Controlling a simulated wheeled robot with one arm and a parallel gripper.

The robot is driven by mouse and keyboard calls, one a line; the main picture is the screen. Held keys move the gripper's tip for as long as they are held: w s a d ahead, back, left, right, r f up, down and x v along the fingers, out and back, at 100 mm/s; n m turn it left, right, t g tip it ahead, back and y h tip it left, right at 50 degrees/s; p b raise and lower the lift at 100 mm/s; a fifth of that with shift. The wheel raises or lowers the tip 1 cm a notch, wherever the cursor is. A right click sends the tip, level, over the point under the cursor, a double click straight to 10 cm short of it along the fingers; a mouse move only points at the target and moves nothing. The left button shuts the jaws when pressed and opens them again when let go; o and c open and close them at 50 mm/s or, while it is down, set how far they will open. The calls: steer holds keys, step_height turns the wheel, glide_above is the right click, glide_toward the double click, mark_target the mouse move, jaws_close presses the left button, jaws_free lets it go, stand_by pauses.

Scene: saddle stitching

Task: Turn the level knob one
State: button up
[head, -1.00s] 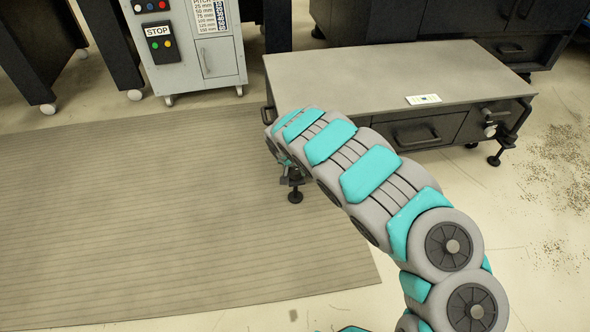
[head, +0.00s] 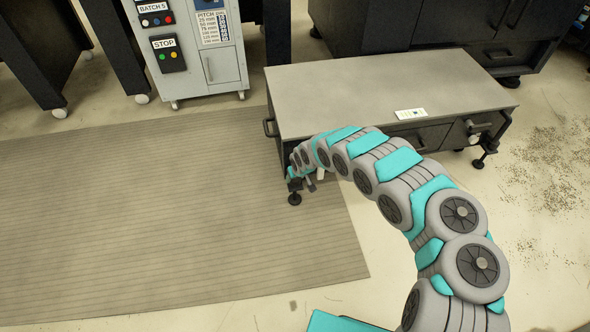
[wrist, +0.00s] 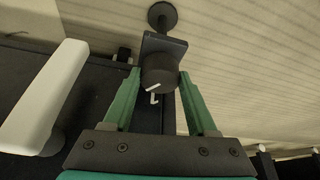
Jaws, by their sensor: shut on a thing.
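In the wrist view a dark round knob (wrist: 159,78) with a white pointer line sits between the two green fingers of my gripper (wrist: 160,88). The gripper is shut on this knob, with a finger at each side. A white L-shaped mark shows just below the knob. A dark bracket and a round levelling foot (wrist: 162,17) lie beyond it. In the head view my gripper is at the near left corner of the grey-topped bench (head: 380,88), low by a black foot (head: 295,198). The knob cannot be made out there, and my arm hides part of the corner.
A white lever (wrist: 45,95) stands close to the left of my gripper in the wrist view. A ribbed mat (head: 170,215) covers the floor at left. A grey control cabinet (head: 225,70) stands behind. A card (head: 410,114) lies on the bench top.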

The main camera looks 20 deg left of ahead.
steer(key=n, duration=0.2)
steer(key=shift+n+g+y, duration=0.3)
steer(key=shift+n+y, duration=0.1)
steer(key=n, duration=0.1)
steer(key=n+g, duration=0.1)
steer(key=n, duration=0.1)
steer(key=shift+w+n+y, duration=0.2)
steer(key=shift+n+y, duration=0.1)
steer(key=shift+d+g, duration=0.1)
steer(key=shift+g, duration=0.2)
steer(key=shift+s+n, duration=0.1)
steer(key=shift+n, duration=0.2)
steer(key=o, duration=1.4)
steer(key=shift+c, duration=0.2)
steer(key=shift+r, duration=0.1)
